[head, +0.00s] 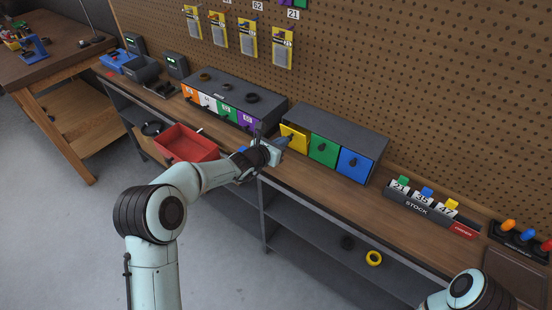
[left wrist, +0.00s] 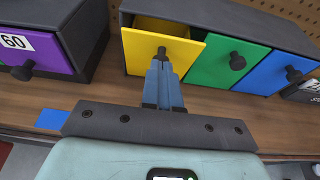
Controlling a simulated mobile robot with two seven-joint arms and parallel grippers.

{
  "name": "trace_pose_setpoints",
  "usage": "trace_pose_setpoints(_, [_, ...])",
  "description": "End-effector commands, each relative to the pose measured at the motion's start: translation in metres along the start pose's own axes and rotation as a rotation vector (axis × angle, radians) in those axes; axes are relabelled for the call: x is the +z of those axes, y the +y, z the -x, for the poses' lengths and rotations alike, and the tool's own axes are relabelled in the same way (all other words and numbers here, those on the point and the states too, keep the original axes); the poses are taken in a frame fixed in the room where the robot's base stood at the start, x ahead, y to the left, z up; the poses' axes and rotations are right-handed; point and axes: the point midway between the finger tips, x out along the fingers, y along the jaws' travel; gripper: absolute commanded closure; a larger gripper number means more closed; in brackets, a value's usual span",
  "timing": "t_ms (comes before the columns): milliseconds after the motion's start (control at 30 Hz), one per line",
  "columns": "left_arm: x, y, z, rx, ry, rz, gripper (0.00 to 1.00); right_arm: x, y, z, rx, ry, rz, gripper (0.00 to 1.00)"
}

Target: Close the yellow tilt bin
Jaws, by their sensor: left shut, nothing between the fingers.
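The yellow tilt bin (head: 293,137) is the left one of three bins in a dark grey cabinet. In the left wrist view its yellow front (left wrist: 140,52) leans out at the top, with a gap showing the inside above it. A dark knob (left wrist: 161,51) sits on the front. My left gripper (head: 284,142) is shut and empty, its fingertips right at the front by the knob. The blue fingers (left wrist: 161,68) cover part of the front, and I cannot tell whether they touch it. Only part of my right arm shows at the lower right; its gripper is out of view.
The green bin (head: 323,150) and blue bin (head: 355,163) beside it look shut. A second cabinet (head: 235,97) with several coloured drawers stands to the left. A red open tray (head: 185,145) is near the bench edge. A stock rack (head: 430,211) stands right.

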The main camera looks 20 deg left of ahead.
Motion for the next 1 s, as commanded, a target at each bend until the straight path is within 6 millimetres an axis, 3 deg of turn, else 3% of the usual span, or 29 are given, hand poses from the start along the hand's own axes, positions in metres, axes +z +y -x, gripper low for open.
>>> trace_pose_setpoints(400, [0.026,0.0,-0.019,-0.001,-0.003,-0.001,1.0,-0.002,-0.003,0.005,-0.001,0.003,0.001,0.57])
trace_pose_setpoints(1000, [0.029,0.0,-0.023,-0.001,-0.003,-0.001,1.0,-0.002,-0.003,0.006,-0.001,0.003,0.001,0.57])
